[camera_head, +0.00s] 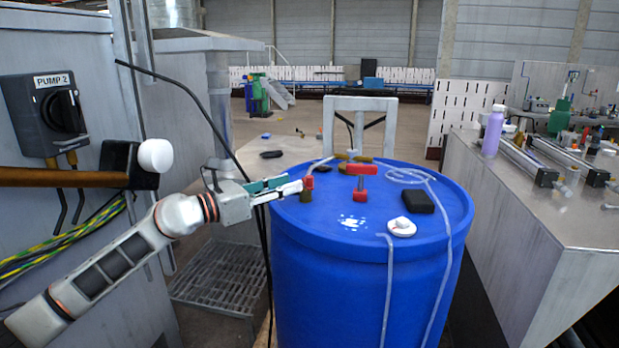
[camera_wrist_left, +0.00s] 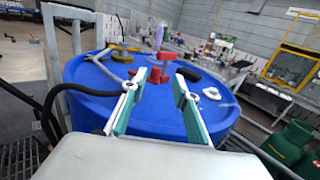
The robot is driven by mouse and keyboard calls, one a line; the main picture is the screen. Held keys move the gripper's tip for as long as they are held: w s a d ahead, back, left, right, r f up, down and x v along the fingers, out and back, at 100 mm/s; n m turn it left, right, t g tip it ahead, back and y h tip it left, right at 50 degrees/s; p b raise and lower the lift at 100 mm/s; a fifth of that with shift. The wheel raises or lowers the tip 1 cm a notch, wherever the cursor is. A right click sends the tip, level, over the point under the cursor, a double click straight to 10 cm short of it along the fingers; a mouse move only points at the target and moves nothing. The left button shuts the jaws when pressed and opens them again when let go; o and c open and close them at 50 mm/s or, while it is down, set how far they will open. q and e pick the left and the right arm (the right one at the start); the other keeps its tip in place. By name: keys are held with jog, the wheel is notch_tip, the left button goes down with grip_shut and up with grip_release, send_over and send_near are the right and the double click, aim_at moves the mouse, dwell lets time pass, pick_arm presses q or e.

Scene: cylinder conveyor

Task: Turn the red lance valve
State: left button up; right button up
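A small red handle (camera_head: 308,183) on an olive-brown body stands near the left side of the blue drum's top (camera_head: 440,185). A larger red T-shaped piece (camera_head: 362,170) stands near the top's middle. I cannot tell for sure which one is the lance valve. My left gripper (camera_head: 296,187) reaches in from the left, its fingertips close beside the small red handle. In the left wrist view its teal and white fingers (camera_wrist_left: 155,84) are apart. Red parts (camera_wrist_left: 157,75) show beyond the gap between them; contact is unclear. My right gripper is in neither view.
A black box (camera_head: 419,202) and a white round piece (camera_head: 402,227) lie on the drum top. Clear hoses (camera_head: 388,290) run over its edge. A black cable hangs beside my left arm. A PUMP 2 switch box (camera_head: 55,112) is at left, a metal bench (camera_head: 560,205) at right.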

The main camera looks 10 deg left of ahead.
aim_at(307, 178)
pick_arm(q)
jog(key=shift+w+a, duration=0.25)
jog(key=shift+w+d, duration=0.2)
jog(key=x, duration=0.7)
jog(key=shift+f+b, duration=0.1)
jog(key=shift+b, duration=0.2)
grip_shut()
